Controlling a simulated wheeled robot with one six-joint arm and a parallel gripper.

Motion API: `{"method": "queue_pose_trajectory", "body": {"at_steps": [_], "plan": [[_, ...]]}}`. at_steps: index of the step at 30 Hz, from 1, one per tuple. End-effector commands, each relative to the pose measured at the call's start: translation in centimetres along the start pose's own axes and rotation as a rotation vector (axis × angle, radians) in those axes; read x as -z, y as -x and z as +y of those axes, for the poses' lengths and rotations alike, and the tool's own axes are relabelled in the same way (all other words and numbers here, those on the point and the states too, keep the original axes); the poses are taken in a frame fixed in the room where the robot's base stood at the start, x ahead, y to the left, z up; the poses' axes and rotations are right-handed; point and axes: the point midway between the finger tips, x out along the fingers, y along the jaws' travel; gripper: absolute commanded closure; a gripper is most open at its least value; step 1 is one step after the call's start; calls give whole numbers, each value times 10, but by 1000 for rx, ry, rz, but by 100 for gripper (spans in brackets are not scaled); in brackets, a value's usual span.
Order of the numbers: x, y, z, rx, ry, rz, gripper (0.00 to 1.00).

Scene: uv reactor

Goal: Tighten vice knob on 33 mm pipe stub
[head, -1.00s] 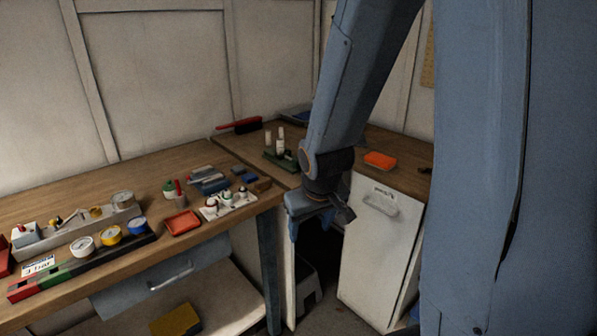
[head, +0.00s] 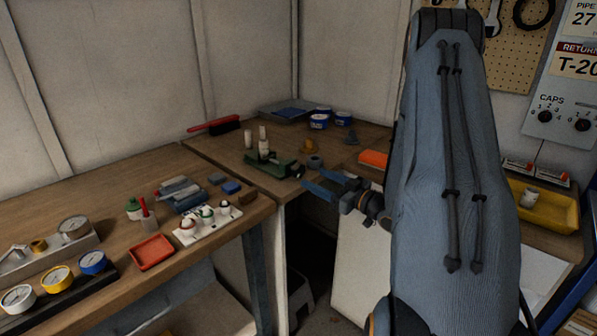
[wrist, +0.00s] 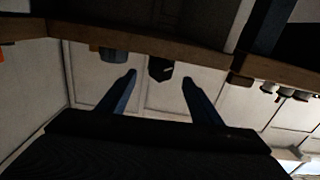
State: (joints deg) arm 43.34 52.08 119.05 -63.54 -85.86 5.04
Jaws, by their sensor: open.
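A green vice (head: 277,166) sits on the wooden corner bench, near its front edge. Pale upright cylinders (head: 263,140) stand at it; I cannot tell which is the 33 mm pipe stub or how it is gripped. A small dark end at the vice's right (head: 299,172) looks like the knob. My gripper (head: 318,180) is open and empty, its blue fingers pointing left toward the vice, just right of it and apart. In the wrist view, which looks upside down, a dark block (wrist: 160,68) shows between the two spread fingertips.
An orange tray (head: 373,158), a grey ring (head: 315,162) and a brown piece (head: 311,146) lie right of the vice. A red brush (head: 214,126) and blue-white tubs (head: 319,121) are behind. The left bench holds gauges, a red tray (head: 152,252) and a white rack (head: 208,228).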

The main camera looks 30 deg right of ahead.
Motion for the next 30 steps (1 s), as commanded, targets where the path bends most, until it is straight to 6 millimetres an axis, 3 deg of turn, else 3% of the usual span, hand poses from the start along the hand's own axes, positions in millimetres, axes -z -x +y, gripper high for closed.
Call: {"method": "queue_pose_trajectory", "body": {"at_steps": [15,27,30], "plan": [[2,-68,-2,4,-1,4,41],[1,-75,0,1,-1,3,41],[1,-75,0,1,-1,3,58]]}}
